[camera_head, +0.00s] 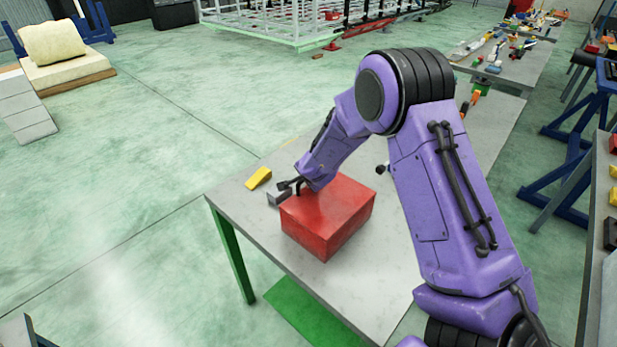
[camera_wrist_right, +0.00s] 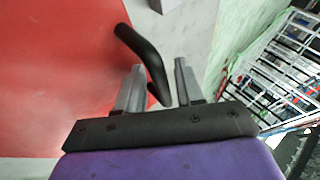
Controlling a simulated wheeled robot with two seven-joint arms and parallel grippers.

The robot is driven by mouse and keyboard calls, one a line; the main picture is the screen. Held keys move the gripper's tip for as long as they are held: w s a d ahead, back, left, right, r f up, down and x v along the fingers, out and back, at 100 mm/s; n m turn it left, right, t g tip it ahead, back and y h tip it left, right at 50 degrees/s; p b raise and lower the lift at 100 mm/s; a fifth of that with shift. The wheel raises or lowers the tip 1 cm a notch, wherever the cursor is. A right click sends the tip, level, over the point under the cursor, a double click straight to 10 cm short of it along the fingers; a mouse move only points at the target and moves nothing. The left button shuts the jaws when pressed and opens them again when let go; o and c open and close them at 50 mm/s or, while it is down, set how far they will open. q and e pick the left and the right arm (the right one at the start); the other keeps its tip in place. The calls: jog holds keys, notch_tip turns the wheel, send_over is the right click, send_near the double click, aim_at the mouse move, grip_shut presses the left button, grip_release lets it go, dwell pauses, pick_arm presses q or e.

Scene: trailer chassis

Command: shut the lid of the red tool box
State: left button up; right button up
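The red tool box (camera_head: 325,222) stands on the grey table, and its lid looks down flat on top; I cannot tell whether a small gap is left. In the right wrist view the red lid (camera_wrist_right: 60,70) fills the left side. A curved black handle (camera_wrist_right: 143,52) at the lid's edge reaches up between the fingers of my right gripper (camera_wrist_right: 158,66), which are apart. In the head view this gripper (camera_head: 287,188) is at the box's far left top edge, partly hidden by its own arm. My left gripper is out of view.
A yellow item (camera_head: 258,179) and a small grey block (camera_head: 277,197) lie on the table (camera_head: 245,210) beside the box. More tables with tools (camera_head: 500,55) extend behind on the right. The floor to the left is open.

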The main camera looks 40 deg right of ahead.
jog(key=v, duration=1)
jog(key=shift+r+b, duration=0.15)
jog(key=shift+b, duration=0.25)
jog(key=shift+s, duration=0.15)
jog(key=shift+a, duration=0.1)
jog(key=shift+s, duration=0.1)
